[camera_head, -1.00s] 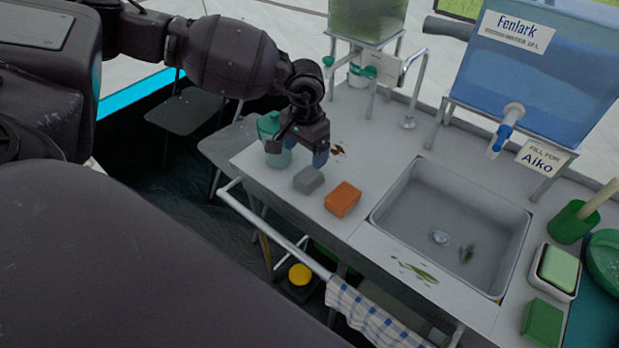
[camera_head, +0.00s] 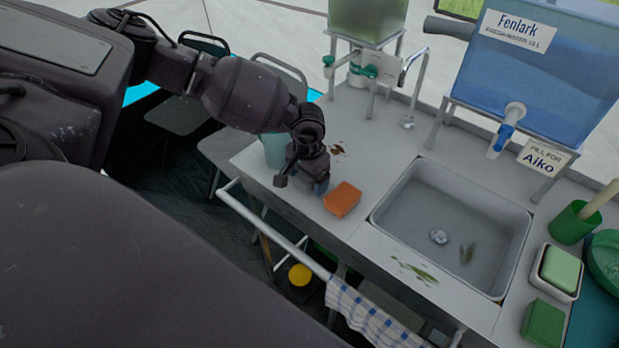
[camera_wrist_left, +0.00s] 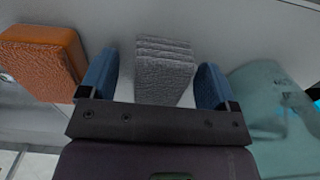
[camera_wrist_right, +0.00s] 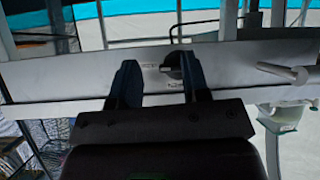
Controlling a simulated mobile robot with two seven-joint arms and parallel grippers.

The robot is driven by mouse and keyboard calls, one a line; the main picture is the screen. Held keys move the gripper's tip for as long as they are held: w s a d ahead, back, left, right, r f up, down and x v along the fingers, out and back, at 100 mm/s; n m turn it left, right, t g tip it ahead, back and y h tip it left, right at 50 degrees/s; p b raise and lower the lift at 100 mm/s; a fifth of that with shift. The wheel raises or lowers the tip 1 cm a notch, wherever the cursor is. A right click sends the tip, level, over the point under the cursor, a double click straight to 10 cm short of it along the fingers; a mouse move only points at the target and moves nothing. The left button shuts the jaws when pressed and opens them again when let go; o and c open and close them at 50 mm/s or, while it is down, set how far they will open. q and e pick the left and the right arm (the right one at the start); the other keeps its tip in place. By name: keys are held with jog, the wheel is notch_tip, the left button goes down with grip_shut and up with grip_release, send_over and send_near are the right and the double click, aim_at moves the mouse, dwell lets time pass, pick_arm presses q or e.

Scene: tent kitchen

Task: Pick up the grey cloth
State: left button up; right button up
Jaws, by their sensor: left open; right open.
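The grey cloth (camera_wrist_left: 164,72) is a small folded block with ridged layers, lying on the counter. In the left wrist view it stands between the two blue fingers of my left gripper (camera_wrist_left: 158,82), with a gap on each side. My left gripper (camera_head: 303,184) is open and empty over the counter's left end in the head view, where it hides the cloth. My right gripper (camera_wrist_right: 160,80) is open and empty. It is not in the head view.
An orange sponge (camera_head: 342,199) lies close beside the left gripper; it also shows in the left wrist view (camera_wrist_left: 45,60). A teal bottle (camera_head: 275,150) stands on the other side. The sink (camera_head: 452,225) is to the right. A checked towel (camera_head: 362,312) hangs on the front rail.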

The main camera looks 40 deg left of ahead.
pick_arm(q)
jog(key=shift+c, duration=0.2)
jog(key=c, duration=1)
jog(key=shift+o, duration=0.2)
jog(key=shift+r, duration=0.1)
notch_tip(320, 180, up, 20)
jog(key=shift+p, duration=0.4)
